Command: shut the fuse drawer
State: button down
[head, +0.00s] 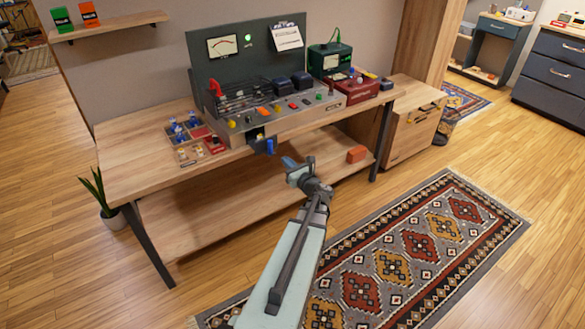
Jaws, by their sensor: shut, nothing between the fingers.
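The fuse drawer (259,146) is a small dark drawer in the front of the grey console (300,122) on the wooden workbench. It stands out from the console face, over the bench's front edge, with a dark gap showing above it. A blue piece (270,147) shows at its front right; I cannot tell whether that is its handle. My gripper (287,162) is shut and empty, just in front and to the right of the drawer, seemingly apart from it. What lies inside the drawer is too small to tell.
A tray (182,155) of small blue and red parts sits left of the console. A red box (359,92) stands to its right. A reddish block (356,154) lies on the lower shelf. The floor and patterned rug (395,260) in front are clear.

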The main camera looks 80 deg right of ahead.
send_near(265, 140)
jog(key=shift+w+d+f, duration=0.25)
jog(key=shift+w+d, duration=0.1)
jog(key=shift+d, duration=0.25)
jog(key=shift+w+d+f, duration=0.25)
jog(key=shift+w+d, duration=0.15)
jog(key=shift+d, duration=0.2)
jog(key=x, duration=0.9)
jog(key=shift+d+f, duration=0.1)
jog(key=shift+w+d, duration=0.15)
jog(key=shift+w, duration=0.1)
jog(key=shift+d+r, duration=0.1)
jog(key=shift+r, duration=0.1)
jog(key=v, duration=1.5)
jog(key=shift+w+f, duration=0.1)
